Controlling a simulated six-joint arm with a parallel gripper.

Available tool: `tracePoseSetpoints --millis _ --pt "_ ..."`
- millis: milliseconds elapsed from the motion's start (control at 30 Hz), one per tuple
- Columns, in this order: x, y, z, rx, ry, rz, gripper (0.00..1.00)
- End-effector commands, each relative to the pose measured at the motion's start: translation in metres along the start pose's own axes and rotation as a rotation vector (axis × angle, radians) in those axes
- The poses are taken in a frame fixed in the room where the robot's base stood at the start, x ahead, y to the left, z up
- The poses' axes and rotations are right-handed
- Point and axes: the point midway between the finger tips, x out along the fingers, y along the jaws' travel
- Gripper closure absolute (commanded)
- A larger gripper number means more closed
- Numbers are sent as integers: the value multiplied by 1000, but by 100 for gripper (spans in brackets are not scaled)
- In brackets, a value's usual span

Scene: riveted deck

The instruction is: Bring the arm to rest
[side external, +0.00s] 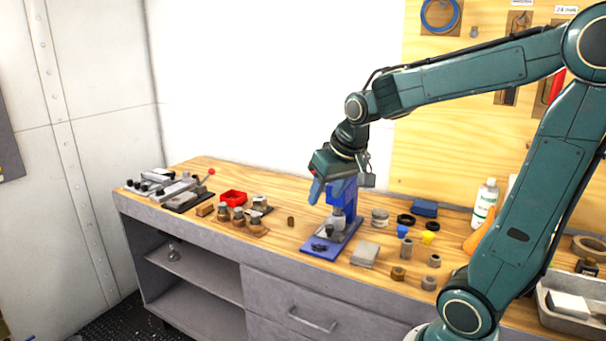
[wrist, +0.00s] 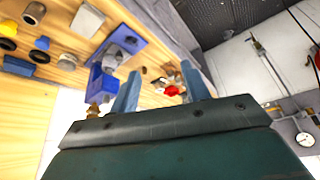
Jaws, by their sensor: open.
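My gripper (side external: 333,190) is above the wooden bench top, close to the blue stand (side external: 328,245) with a grey part on it. Its blue fingers also show in the wrist view (wrist: 160,88), spread apart with nothing between them. In the wrist view the blue stand (wrist: 118,50) is just to the left of the fingers. In the side view the gripper partly covers the stand's upright, and I cannot tell whether they touch.
A red tray (side external: 233,198) and several small metal and wooden parts lie on the bench left of the stand. Cups, rings, a grey block (side external: 365,254) and a white bottle (side external: 484,203) are to the right. The air above the left bench is clear.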

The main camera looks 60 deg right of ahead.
Motion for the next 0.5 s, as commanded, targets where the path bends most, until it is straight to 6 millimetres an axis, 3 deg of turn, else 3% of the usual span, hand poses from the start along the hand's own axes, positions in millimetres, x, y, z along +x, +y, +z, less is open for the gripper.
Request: tracePoseSetpoints --millis 200,500 --pt "-34 -27 42 -139 20 -66 53" --pt "-65 -45 103 -324 41 -150 53"
